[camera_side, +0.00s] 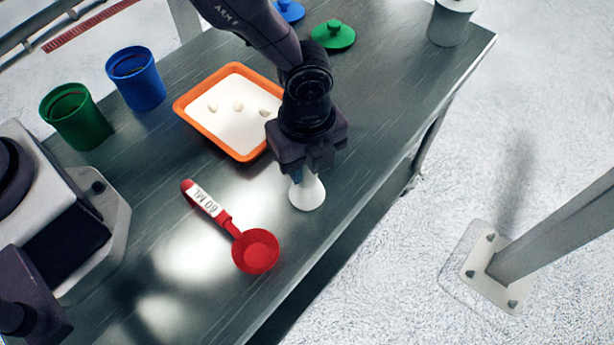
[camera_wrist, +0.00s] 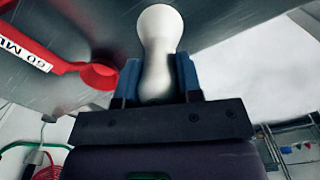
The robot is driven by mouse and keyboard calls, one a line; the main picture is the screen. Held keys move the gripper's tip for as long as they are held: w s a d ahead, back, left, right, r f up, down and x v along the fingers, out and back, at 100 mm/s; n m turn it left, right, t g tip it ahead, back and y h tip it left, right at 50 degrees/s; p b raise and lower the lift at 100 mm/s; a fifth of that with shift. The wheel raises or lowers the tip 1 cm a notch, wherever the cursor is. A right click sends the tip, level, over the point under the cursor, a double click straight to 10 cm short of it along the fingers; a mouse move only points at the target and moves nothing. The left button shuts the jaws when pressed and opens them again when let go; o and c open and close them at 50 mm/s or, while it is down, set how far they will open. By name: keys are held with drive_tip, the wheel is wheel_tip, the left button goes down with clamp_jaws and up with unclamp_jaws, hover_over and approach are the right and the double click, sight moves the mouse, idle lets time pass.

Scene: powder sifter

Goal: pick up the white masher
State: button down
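The white masher (camera_side: 307,193) is upright or slightly tilted below my gripper (camera_side: 305,168), its wide round end down near the table's right edge. In the wrist view the masher (camera_wrist: 160,35) stands between the two blue fingers of my gripper (camera_wrist: 159,82). The fingers sit close against both sides of its handle, and my gripper looks shut on it. The upper handle is partly hidden by the gripper in the side view. I cannot tell whether the masher's lower end touches the table.
A red measuring spoon (camera_side: 256,251) lies left of the masher on the dark table (camera_side: 165,235). An orange tray (camera_side: 189,112) of white powder is behind. Green (camera_side: 76,117) and blue (camera_side: 136,79) cups stand at the left, and a green lid (camera_side: 334,35) lies at the back.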

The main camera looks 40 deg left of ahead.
drive_tip(key=shift+r, duration=0.15)
drive_tip(key=shift+r, duration=0.2)
wheel_tip(320, 180, up, 2)
drive_tip(key=shift+r, duration=0.1)
drive_tip(key=s+a+r, duration=0.8)
drive_tip(key=s+r, duration=0.2)
drive_tip(key=s, duration=0.1)
drive_tip(key=shift+a, duration=0.35)
